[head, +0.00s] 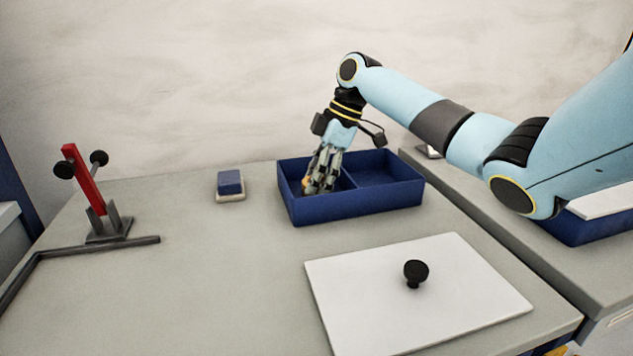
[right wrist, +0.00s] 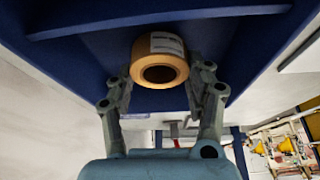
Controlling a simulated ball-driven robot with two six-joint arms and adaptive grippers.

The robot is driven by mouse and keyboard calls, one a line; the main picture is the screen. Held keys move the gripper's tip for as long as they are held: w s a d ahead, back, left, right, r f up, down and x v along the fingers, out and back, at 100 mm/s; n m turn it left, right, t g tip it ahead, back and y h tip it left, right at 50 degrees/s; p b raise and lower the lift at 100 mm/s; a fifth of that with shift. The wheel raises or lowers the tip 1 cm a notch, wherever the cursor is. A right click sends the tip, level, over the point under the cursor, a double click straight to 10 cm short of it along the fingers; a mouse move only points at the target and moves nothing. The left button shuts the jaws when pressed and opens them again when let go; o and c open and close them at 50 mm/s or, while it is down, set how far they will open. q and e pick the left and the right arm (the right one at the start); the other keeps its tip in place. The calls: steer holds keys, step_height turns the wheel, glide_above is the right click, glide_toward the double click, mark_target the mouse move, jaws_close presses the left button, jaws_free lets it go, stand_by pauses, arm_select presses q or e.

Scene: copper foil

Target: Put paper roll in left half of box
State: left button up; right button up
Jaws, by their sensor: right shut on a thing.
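The blue box (head: 365,208) stands on the grey table and is split by a divider into a left and a right half. My right gripper (head: 316,186) reaches down into the left half. It is shut on the paper roll, a tan ring with a pale label. The paper roll (right wrist: 158,62) shows between the fingers of my right gripper (right wrist: 160,85) in the right wrist view, close to the blue box surface. In the head view the fingers mostly hide the roll. Whether it touches the box floor, I cannot tell. My left gripper is not in view.
A white lid-like plate (head: 375,300) with a black knob (head: 416,272) lies in front of the box. A blue block on a pale base (head: 230,185) lies left of the box. A red stand (head: 85,180) is at the far left. The right half of the box looks empty.

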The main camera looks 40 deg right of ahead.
steer(key=shift+f, duration=0.45)
steer(key=o, duration=1.1)
steer(key=shift+o, duration=0.2)
steer(key=v, duration=1.2)
steer(key=shift+p, duration=0.3)
